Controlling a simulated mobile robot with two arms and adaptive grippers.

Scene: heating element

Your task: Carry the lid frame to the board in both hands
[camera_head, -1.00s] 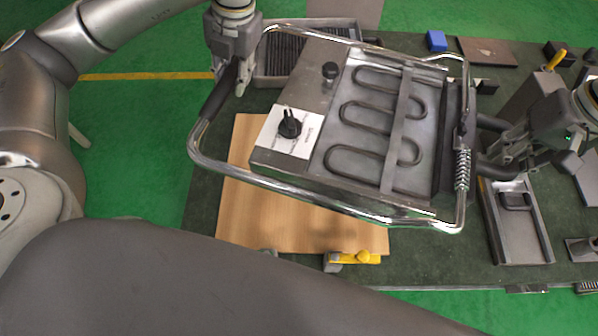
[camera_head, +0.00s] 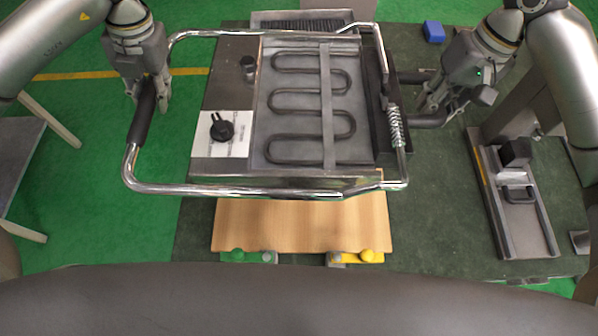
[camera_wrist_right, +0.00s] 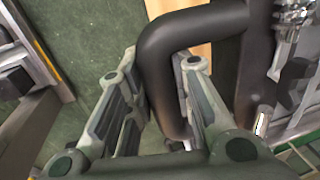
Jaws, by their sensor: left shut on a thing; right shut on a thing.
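The lid frame (camera_head: 260,191) is a bent chrome tube frame around a metal box with a winding heating element (camera_head: 310,108), a black knob (camera_head: 221,129) and a spring. My left gripper (camera_head: 150,98) is shut on its dark left grip. My right gripper (camera_head: 435,108) is shut on the black handle on its right side; the right wrist view shows that black handle (camera_wrist_right: 195,25) between the fingers. The unit is held above the wooden board (camera_head: 300,224), hiding the board's far part. The near part of the board shows below the frame.
A green clamp (camera_head: 240,256) and a yellow clamp (camera_head: 362,256) sit at the board's near edge. A grey tray (camera_head: 515,240) lies at the right, a blue block (camera_head: 433,31) at the back. A slotted grey tray (camera_head: 290,17) is behind the unit. Dark table (camera_head: 430,215) is clear beside the board.

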